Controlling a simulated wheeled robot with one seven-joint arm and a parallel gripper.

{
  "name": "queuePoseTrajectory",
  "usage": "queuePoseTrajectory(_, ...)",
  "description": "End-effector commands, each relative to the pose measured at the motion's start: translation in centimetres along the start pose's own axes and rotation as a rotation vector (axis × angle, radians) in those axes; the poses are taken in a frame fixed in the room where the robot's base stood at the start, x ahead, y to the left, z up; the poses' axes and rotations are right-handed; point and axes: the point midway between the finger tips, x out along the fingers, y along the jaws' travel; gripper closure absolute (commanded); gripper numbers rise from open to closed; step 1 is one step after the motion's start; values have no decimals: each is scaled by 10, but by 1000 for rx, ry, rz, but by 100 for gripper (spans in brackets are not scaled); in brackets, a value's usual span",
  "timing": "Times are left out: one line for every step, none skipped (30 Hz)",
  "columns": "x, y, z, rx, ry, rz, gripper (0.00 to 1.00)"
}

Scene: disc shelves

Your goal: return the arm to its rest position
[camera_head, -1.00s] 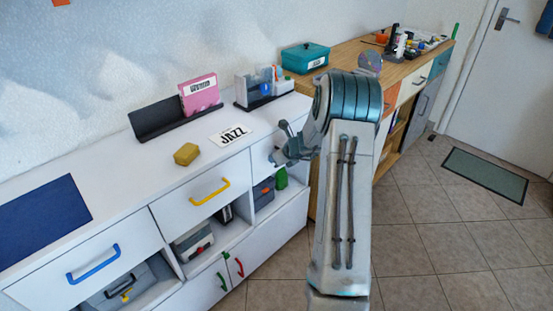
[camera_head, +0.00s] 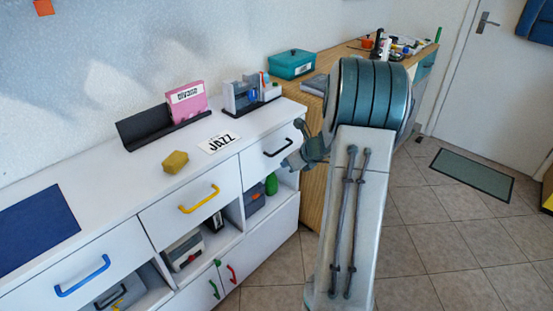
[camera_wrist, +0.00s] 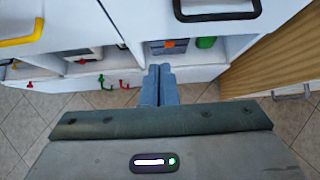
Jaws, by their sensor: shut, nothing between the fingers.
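My gripper (camera_wrist: 160,86) shows in the wrist view with its two blue-grey fingers together and nothing between them. It points toward the open shelf gap below the drawers of the white cabinet (camera_wrist: 120,60). In the head view my gripper (camera_head: 291,163) is partly hidden behind my own arm and is in front of the right end of the white cabinet (camera_head: 120,190). My arm is bent, with its large teal joint raised high in the picture.
The black drawer handle (camera_head: 278,152) is close to my gripper. A pink box (camera_head: 187,101), a yellow block (camera_head: 175,162) and a JAZZ card (camera_head: 219,142) rest on the cabinet top. A wooden counter (camera_head: 345,60) stands behind my arm. Tiled floor (camera_head: 430,240) is open at right.

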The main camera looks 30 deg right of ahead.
Motion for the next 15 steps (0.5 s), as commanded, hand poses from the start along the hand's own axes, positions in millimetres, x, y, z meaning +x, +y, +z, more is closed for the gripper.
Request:
queuePoseTrajectory(-3,0,0,1,0,0,100)
queuePoseTrajectory(-3,0,0,1,0,0,100)
queuePoseTrajectory(-4,0,-1,1,0,-1,100)
queuePoseTrajectory(-4,-1,-1,2,0,-1,100)
queuePoseTrajectory(-5,-1,-1,2,0,-1,100)
queuePoseTrajectory(-5,0,0,-4,1,0,100)
queuePoseTrajectory(-6,2,2,-15,2,2,100)
queuePoseTrajectory(-8,5,5,-34,4,7,100)
queuePoseTrajectory(-12,12,11,-75,8,17,100)
queuePoseTrajectory(-16,20,16,-117,13,28,100)
queuePoseTrajectory(-21,30,22,-170,20,42,100)
queuePoseTrajectory(-28,45,31,-256,29,65,100)
queuePoseTrajectory(-35,58,38,-330,37,85,100)
queuePoseTrajectory(-42,73,45,-412,46,107,100)
queuePoseTrajectory(-53,92,53,-529,58,137,100)
